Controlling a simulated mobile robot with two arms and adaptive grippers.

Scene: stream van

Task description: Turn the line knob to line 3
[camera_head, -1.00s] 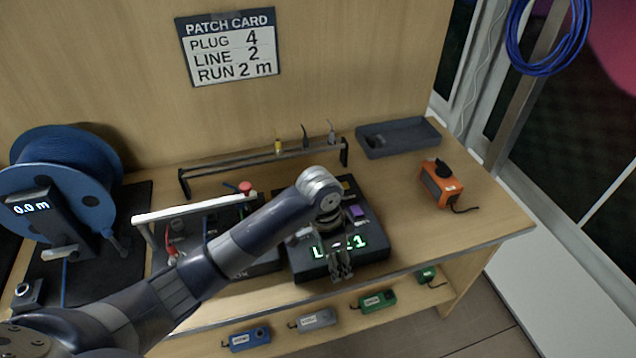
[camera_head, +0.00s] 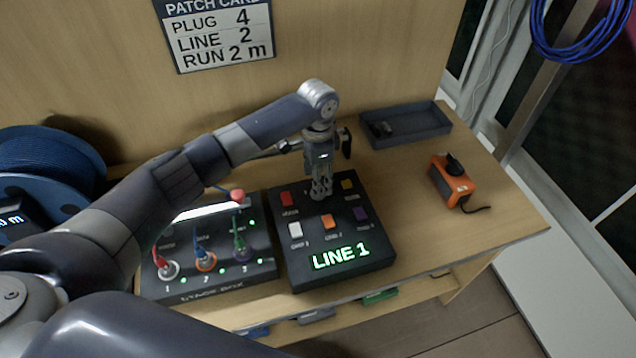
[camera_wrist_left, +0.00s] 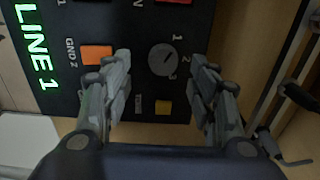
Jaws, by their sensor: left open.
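The line knob (camera_wrist_left: 163,59) is a small round grey dial on the black control box (camera_head: 335,275), with 1, 2 and 3 printed beside it in the left wrist view. In the head view my gripper hides it. The green display (camera_head: 341,256) reads LINE 1. My left gripper (camera_head: 321,190) points down over the far part of the box. In the left wrist view its open fingers (camera_wrist_left: 160,72) lie on either side of the knob, with nothing held; contact is not visible. My right gripper is not in view.
Red, white, orange, yellow and purple buttons surround the knob area. A second black box (camera_head: 210,270) with cables stands to the left. A grey tray (camera_head: 405,135) and an orange device (camera_head: 450,185) are to the right. The patch card (camera_head: 215,35) reads LINE 2.

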